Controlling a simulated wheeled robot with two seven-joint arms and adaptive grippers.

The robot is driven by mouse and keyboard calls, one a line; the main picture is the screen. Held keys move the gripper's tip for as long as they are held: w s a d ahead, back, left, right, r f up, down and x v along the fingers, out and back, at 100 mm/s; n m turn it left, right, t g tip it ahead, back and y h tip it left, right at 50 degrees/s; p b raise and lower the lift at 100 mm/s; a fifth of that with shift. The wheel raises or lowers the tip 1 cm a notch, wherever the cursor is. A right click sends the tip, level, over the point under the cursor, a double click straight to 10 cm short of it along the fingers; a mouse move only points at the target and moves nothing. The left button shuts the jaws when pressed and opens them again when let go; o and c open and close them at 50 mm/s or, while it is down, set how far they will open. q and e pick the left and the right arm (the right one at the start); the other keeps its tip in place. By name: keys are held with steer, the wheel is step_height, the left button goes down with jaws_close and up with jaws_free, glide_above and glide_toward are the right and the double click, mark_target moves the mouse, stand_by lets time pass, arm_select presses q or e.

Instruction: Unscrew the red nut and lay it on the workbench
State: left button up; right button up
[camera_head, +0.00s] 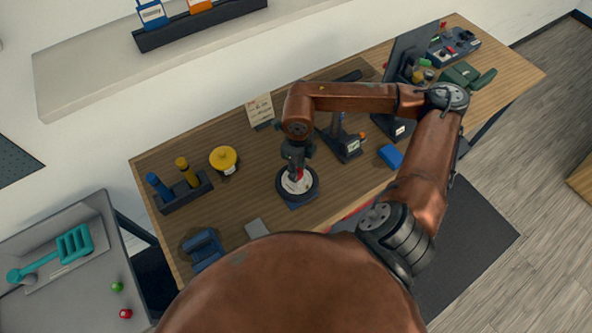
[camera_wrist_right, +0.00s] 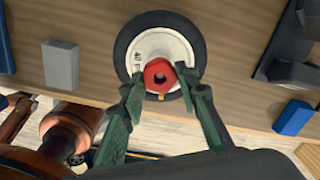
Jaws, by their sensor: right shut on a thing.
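The red nut (camera_wrist_right: 160,76) sits at the centre of a small black-tyred wheel with a pale hub (camera_wrist_right: 160,45) in the right wrist view. In the head view the wheel (camera_head: 283,192) lies on the wooden workbench (camera_head: 235,195), and a bit of the nut (camera_head: 299,174) shows under my wrist. My right gripper (camera_head: 297,167) comes down over the wheel from above. Its fingers (camera_wrist_right: 162,92) are shut on the nut, one on each side. The nut still appears at the hub; its thread is hidden. My left gripper is not in view.
A grey block (camera_head: 257,228) lies near the front edge, and a blue block (camera_head: 390,156) lies to the right. A yellow-topped item (camera_head: 223,158) and a tool holder (camera_head: 184,194) stand left. Bare wood lies between the holder and the wheel.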

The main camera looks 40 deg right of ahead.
mark_target(299, 174)
steer(key=shift+o, duration=0.2)
steer(key=n, duration=0.1)
steer(key=n+b, duration=0.1)
steer(key=n, duration=0.1)
steer(key=n+b, duration=0.1)
steer(key=shift+s+d+f, duration=0.2)
steer(key=shift+s+f, duration=0.05)
steer(key=shift+s, duration=0.15)
steer(key=shift+n+b, duration=0.35)
steer(key=shift+n, duration=0.35)
steer(key=shift+c, duration=0.2)
steer(key=shift+r, duration=0.1)
steer(key=o, duration=1.2)
steer(key=shift+r, duration=0.1)
steer(key=shift+w, duration=0.15)
steer(key=shift+r, duration=0.2)
step_height(299, 174, up, 12)
steer(key=shift+f, duration=0.15)
